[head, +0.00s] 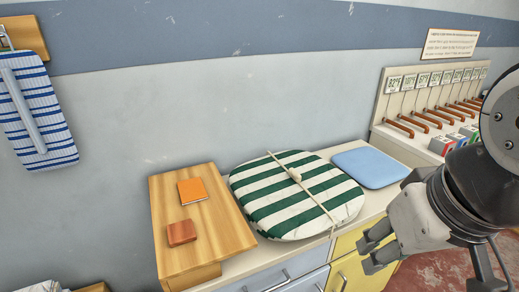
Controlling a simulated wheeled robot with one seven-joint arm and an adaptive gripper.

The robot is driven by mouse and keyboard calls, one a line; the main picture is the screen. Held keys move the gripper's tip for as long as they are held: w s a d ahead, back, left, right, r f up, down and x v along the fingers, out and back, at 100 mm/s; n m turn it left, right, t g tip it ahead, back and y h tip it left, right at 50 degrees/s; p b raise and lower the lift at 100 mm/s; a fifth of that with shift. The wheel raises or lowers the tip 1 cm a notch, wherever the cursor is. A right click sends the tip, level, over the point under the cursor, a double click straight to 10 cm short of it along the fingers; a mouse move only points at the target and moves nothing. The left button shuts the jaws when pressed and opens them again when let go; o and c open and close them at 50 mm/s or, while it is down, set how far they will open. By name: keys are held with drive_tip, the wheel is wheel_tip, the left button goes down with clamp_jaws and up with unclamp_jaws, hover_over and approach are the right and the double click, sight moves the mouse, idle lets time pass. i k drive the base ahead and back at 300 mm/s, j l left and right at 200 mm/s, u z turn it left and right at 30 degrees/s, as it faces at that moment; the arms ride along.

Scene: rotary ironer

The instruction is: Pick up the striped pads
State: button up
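The striped pads (275,205) are round, with green and white stripes, and lie on the counter in the middle of the head view. A thin light cord or stick runs across their top, with a small pale piece (295,175) near its middle. I cannot tell how many pads are stacked. My gripper (368,255) is at the lower right, in front of the counter and to the right of the pads, apart from them. Its two fingers are spread with nothing between them.
A wooden board (178,232) with an orange notebook (193,191) and a brown block (181,233) stands left of the pads. A blue cushion (370,167) lies to their right. A rack with several copper-coloured handles (425,118) stands far right. A blue-striped cloth (40,120) hangs on the wall.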

sight(289, 196)
drive_tip(key=i+l+u, duration=0.1)
drive_tip(key=l+u, duration=0.15)
drive_tip(key=i+l+u, duration=0.2)
drive_tip(key=l, duration=0.25)
drive_tip(key=l+u, duration=0.25)
drive_tip(key=i+l+u, duration=0.35)
drive_tip(key=l, duration=0.3)
drive_tip(key=i+j, duration=0.05)
drive_tip(key=i, duration=0.05)
